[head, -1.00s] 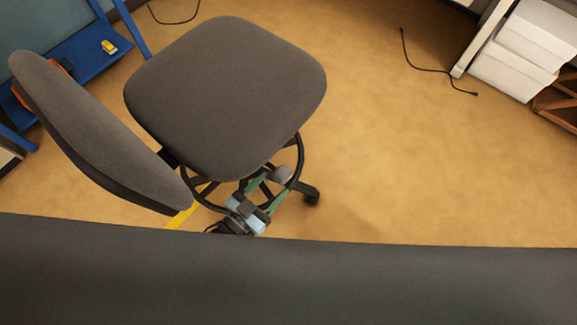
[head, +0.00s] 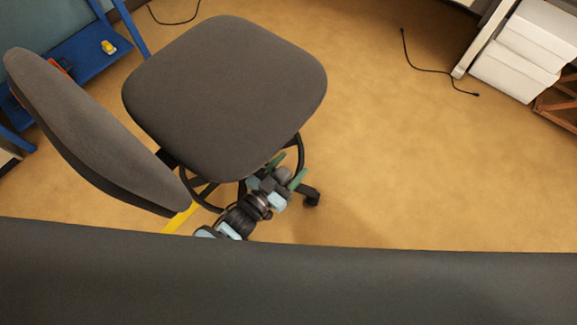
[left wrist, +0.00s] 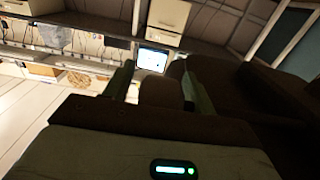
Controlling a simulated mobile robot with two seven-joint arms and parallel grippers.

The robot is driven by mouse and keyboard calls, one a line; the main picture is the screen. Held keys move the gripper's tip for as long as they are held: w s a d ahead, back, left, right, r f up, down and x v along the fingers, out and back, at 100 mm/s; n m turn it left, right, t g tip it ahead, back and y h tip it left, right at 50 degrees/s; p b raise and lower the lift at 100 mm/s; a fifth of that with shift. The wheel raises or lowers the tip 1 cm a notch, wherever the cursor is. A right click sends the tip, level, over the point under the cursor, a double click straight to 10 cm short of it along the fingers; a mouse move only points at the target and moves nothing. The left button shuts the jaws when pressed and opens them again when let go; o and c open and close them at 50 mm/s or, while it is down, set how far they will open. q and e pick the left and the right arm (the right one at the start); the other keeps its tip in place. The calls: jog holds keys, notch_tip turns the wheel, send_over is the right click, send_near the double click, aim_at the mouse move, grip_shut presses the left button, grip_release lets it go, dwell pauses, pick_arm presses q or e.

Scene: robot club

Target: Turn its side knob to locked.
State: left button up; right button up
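A grey office chair with a dark seat (head: 228,95) and a tilted backrest (head: 90,135) stands in the head view. A small grey-brown knob (head: 283,174) sits below the seat's near edge. My left gripper (head: 287,170) reaches up from below, its green fingers apart on either side of the knob. In the left wrist view the knob (left wrist: 160,93) shows between the two fingers, with a small gap on the left side. Whether either finger touches it I cannot tell. The knob's markings are not readable. My right gripper is not in view.
A black foot ring (head: 301,150) and a caster (head: 312,199) are close to my left gripper. A blue shelf (head: 85,58) stands at upper left, white boxes (head: 515,65) at upper right. A black cable (head: 425,68) lies on the floor.

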pick_arm(q)
jog(key=c, duration=0.9)
jog(key=g+y+p, duration=0.1)
jog(key=p, duration=0.2)
jog(key=g+y+p, duration=0.1)
jog(key=g+p, duration=0.1)
jog(key=p, duration=0.1)
jog(key=shift+f+p, duration=0.25)
jog(key=shift+p, duration=0.15)
jog(key=shift+s+f, duration=0.1)
jog(key=shift+f, duration=0.1)
